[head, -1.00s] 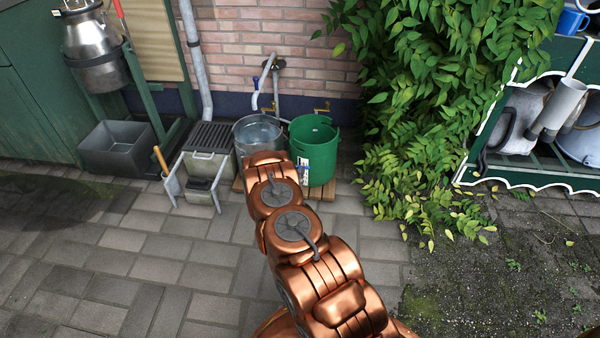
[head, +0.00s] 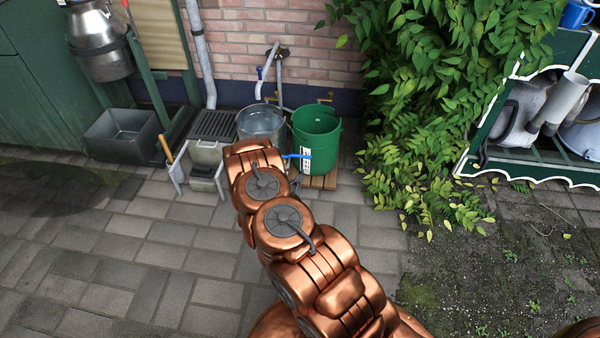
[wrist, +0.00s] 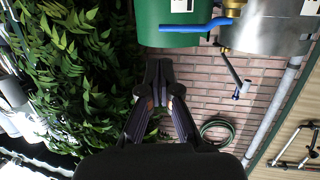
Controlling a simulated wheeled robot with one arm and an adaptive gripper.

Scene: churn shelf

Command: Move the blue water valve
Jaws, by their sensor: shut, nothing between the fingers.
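The blue water valve handle (head: 297,156) shows in the head view as a short blue bar, jutting right from behind my arm across the green bucket's front. In the wrist view, which is upside down, the handle (wrist: 190,29) is a long, nearly level lever. It meets a brass fitting (wrist: 229,40) on the metal pot and crosses in front of the green bucket. My gripper (wrist: 158,72) is shut and empty, its fingertips apart from the handle in that picture. In the head view my arm hides most of the fitting.
The green bucket (head: 317,140) and metal pot (head: 261,122) stand side by side by the brick wall. A second, small blue handle (head: 259,72) is on the wall pipe. Leafy bush (head: 430,110) crowds the right. The paving (head: 130,250) at front left is clear.

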